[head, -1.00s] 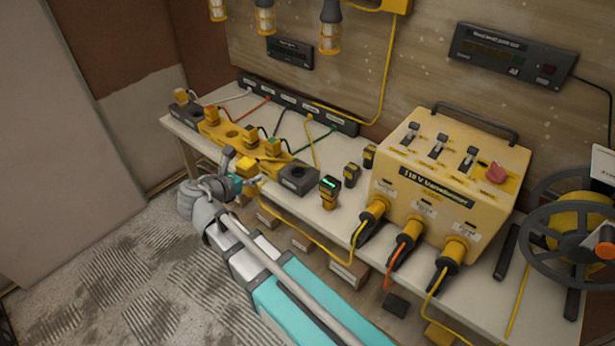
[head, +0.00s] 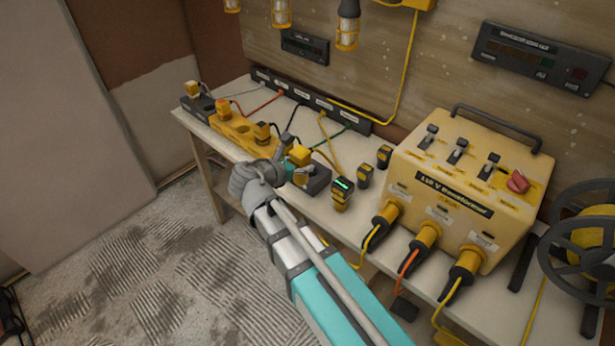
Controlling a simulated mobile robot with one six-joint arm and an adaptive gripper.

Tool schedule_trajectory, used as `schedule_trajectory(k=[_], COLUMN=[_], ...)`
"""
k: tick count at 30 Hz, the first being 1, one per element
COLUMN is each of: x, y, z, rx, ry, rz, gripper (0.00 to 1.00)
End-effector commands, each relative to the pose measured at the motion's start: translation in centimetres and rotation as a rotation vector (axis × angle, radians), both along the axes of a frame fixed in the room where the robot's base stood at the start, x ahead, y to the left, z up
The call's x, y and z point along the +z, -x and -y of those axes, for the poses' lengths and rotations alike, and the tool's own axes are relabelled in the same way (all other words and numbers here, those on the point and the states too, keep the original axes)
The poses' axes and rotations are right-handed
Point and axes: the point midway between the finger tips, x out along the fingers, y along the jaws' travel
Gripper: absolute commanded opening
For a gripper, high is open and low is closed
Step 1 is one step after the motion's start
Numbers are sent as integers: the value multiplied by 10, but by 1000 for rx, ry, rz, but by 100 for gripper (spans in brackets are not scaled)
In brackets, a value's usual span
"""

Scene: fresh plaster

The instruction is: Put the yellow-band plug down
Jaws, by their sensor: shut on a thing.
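My gripper (head: 291,158) is at the front edge of the bench, shut on a small yellow plug (head: 300,154), which I take to be the yellow-band plug. The fingers hide part of the plug, and its band is too small to make out. The plug is at the dark socket block (head: 318,180) at the right end of the yellow socket strip (head: 238,131). I cannot tell whether it touches the block or is above it.
The bench (head: 385,243) also holds a yellow transformer box (head: 466,190) with cabled plugs in its front. Cables run from the labelled rail (head: 312,100) behind. A reel (head: 590,240) is far right.

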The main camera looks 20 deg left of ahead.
Motion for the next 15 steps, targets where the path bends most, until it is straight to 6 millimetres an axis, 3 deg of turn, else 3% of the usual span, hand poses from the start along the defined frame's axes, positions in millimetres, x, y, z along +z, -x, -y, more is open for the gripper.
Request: schedule_trajectory(k=[15], x=[3], y=[-3], z=[7], rx=[12], ry=[1], rz=[2], gripper=[7])
